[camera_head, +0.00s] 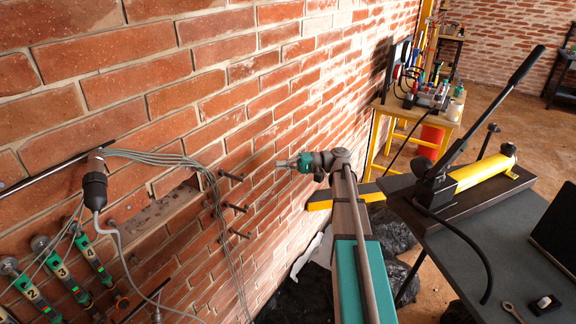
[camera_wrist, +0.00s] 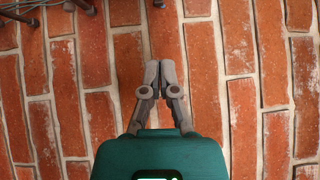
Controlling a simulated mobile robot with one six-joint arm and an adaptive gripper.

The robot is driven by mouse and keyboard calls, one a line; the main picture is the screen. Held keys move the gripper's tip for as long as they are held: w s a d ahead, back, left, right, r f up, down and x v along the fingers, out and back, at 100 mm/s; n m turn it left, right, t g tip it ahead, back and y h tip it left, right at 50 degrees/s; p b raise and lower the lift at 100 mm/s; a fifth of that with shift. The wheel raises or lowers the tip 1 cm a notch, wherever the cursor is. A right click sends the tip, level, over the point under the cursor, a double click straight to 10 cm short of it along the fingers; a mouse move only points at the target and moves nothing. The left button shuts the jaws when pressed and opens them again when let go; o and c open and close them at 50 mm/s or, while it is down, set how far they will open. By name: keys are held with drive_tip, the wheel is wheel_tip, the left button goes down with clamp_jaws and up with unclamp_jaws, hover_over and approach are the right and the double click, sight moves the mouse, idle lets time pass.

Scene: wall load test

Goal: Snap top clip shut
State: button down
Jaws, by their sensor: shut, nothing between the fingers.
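My gripper (camera_head: 281,163) is at the end of my arm, close to the brick wall and to the right of several short dark pegs (camera_head: 232,176) that stick out of it. In the wrist view my gripper (camera_wrist: 160,66) has its two grey fingers together and empty, with bare brick behind them. Nothing that I can clearly tell as the top clip shows in either view. A bundle of thin grey cables (camera_head: 209,176) hangs in an arc just left of the pegs. Numbered green gauges (camera_head: 92,258) sit at the lower left.
A black cylinder (camera_head: 95,190) with a grey cord hangs from a thin bar on the wall. A yellow hand pump (camera_head: 480,172) lies on the dark table at right. A yellow stand (camera_head: 402,120) holds tools behind.

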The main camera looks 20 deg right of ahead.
drive_tip(key=s+a, duration=0.1)
drive_tip(key=a, duration=0.8)
drive_tip(key=shift+s+a+r, duration=0.15)
drive_tip(key=shift+a+r, duration=0.05)
drive_tip(key=shift+r, duration=0.05)
drive_tip(key=shift+a, duration=0.1)
drive_tip(key=shift+a, duration=0.2)
